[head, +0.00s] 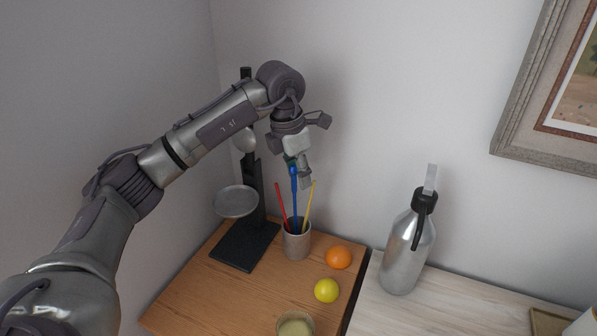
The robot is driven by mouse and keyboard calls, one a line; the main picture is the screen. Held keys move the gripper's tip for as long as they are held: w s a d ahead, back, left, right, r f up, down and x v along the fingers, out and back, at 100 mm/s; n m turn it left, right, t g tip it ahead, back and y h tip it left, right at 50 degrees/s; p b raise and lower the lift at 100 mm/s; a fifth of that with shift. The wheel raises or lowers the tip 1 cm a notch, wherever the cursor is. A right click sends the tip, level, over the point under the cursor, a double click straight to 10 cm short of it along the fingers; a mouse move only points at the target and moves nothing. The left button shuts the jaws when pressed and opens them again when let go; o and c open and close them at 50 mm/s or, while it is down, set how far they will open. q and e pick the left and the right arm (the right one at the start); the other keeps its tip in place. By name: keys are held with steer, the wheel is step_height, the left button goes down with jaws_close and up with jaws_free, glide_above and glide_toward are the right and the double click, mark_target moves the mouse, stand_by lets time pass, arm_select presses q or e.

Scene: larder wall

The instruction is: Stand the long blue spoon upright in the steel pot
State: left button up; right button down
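The long blue spoon (295,200) stands nearly upright, its lower end hidden inside the steel pot (297,244). The pot is a grey cylinder standing on the wooden surface. A red utensil (281,200) and a yellow one (309,202) also lean out of it. My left gripper (296,168) points down above the pot, with its fingers at the top of the blue spoon. It appears shut on the spoon, though the fingers partly hide the contact. My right gripper is not in view.
A black stand (245,246) with a round metal pan (236,201) is close left of the pot. An orange (338,257), a yellow fruit (327,290) and a bowl (295,325) are nearer. A steel bottle (404,255) stands right. The wooden top (200,290) is clear at front left.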

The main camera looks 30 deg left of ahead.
arm_select(q)
step_height(320, 180, up, 12)
steer(key=s+a, duration=0.1)
steer(key=shift+s, duration=0.4)
steer(key=shift+a, duration=0.1)
stand_by(0.8)
